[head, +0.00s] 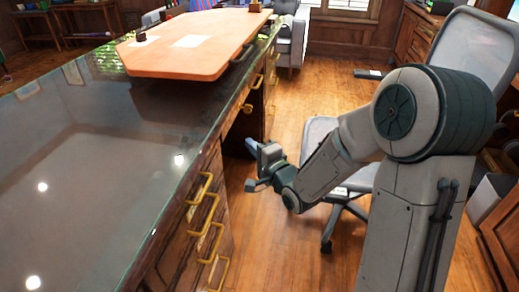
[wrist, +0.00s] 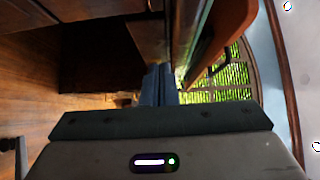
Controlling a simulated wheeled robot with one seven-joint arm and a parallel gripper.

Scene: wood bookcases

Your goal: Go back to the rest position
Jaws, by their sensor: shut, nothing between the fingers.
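My gripper (head: 251,145) is at the end of my bent arm, in the gap between the dark desk and the grey office chair. It is beside the desk's drawer front, below the level of the desk top. In the wrist view its two blue-grey fingers (wrist: 158,86) lie together with nothing visible between them.
The glass-topped desk (head: 95,165) with brass drawer handles (head: 199,190) fills the left. A wooden board (head: 190,45) lies on its far part. An office chair (head: 318,132) stands close behind my arm. Bare wood floor (head: 262,240) shows between desk and chair.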

